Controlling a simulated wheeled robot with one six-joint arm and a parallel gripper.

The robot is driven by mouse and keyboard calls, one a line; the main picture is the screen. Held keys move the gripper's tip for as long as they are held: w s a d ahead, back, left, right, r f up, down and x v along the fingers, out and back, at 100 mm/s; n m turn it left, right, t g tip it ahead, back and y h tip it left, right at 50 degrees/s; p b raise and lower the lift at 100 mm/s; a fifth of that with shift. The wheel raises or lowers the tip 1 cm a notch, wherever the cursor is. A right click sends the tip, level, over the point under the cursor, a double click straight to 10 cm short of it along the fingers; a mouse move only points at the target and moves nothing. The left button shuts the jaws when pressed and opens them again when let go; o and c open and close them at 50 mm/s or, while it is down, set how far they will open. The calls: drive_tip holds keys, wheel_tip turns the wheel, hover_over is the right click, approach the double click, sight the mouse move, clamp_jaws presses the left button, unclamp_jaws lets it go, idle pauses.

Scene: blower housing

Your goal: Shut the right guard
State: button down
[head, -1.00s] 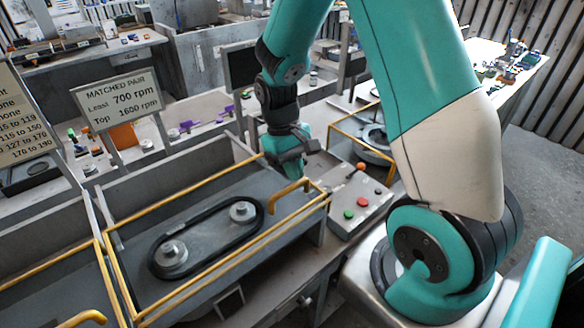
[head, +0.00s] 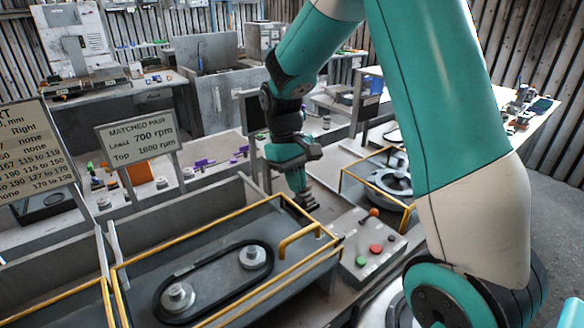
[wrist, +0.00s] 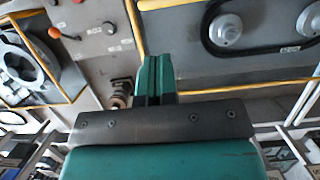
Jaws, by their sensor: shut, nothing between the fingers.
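The right guard is a yellow-railed frame (head: 200,233) with a yellow handle (head: 300,238) near its right end. It looks down, lying level along the rim of the grey bay. Inside the bay a black belt (head: 222,268) runs round two pulleys. In the wrist view a yellow rail (wrist: 137,35) and the belt (wrist: 265,48) show. My gripper (head: 307,203) is shut and empty, pointing down just behind the bay's right end, apart from the handle. Its fingers show in the wrist view (wrist: 149,65).
A control box (head: 368,246) with red and green buttons and an orange knob stands right of the bay. Behind it, another yellow rail (head: 375,197) surrounds a round blower part (head: 392,182). A speed sign (head: 140,138) stands at the left rear.

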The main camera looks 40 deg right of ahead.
drive_tip(key=shift+b+v, duration=0.3)
drive_tip(key=shift+v, duration=1.85)
